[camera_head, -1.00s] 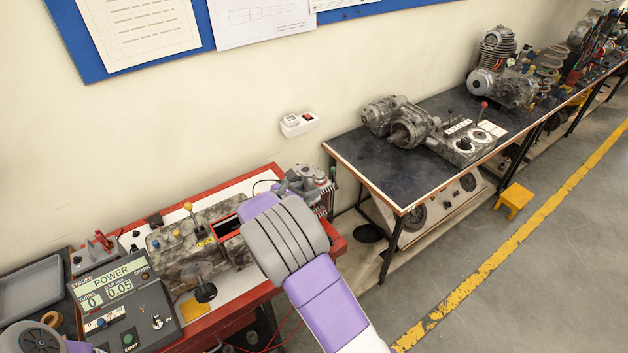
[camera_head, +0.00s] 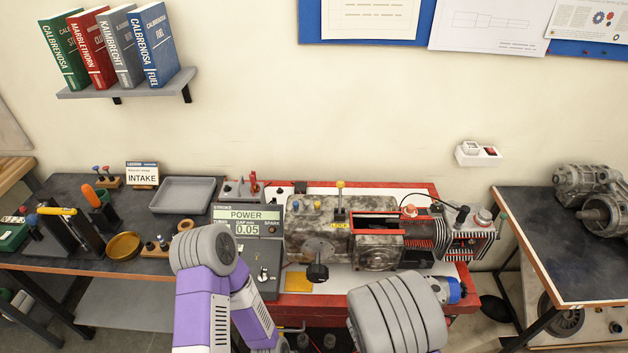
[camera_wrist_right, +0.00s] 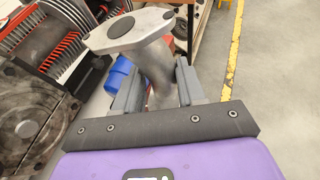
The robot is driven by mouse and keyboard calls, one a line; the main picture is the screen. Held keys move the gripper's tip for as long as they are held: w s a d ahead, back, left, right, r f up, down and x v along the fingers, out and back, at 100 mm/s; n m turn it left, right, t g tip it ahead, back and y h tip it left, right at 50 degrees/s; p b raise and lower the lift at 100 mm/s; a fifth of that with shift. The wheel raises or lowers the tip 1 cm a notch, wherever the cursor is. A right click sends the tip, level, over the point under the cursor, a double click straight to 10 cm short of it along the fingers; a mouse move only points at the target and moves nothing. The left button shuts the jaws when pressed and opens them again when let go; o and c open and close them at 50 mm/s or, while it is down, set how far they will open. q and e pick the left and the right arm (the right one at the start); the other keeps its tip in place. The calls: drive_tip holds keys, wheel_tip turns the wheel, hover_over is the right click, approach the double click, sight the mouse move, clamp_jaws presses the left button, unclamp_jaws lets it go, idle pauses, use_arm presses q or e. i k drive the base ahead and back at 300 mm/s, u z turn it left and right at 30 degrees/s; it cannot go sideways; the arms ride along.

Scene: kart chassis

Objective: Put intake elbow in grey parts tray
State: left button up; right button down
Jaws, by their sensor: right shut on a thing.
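The intake elbow is a grey metal bent pipe with a flat flange (camera_wrist_right: 132,30) in the right wrist view. My right gripper (camera_wrist_right: 157,88) is shut on its pipe, one finger on each side. In the head view the right arm's grey joint covers the lower right, and I cannot make out the gripper or elbow there. The grey parts tray (camera_head: 185,195) is shallow and looks empty, on the dark bench at the left, far from the right arm. My left arm rises at the lower middle; its gripper does not show.
The engine (camera_head: 330,230) on the red-edged bench stands between the right arm and the tray. A POWER console (camera_head: 249,228), an INTAKE sign (camera_head: 142,174), a yellow bowl (camera_head: 123,245) and tool stands are near the tray. A blue part (camera_head: 448,290) shows beside the right arm.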

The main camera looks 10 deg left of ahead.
sight(175, 202)
drive_tip(key=z, duration=1.45)
drive_tip(key=k, duration=1.3)
drive_tip(key=u, duration=2.15)
drive_tip(key=i, duration=0.15)
drive_tip(key=u, duration=0.1)
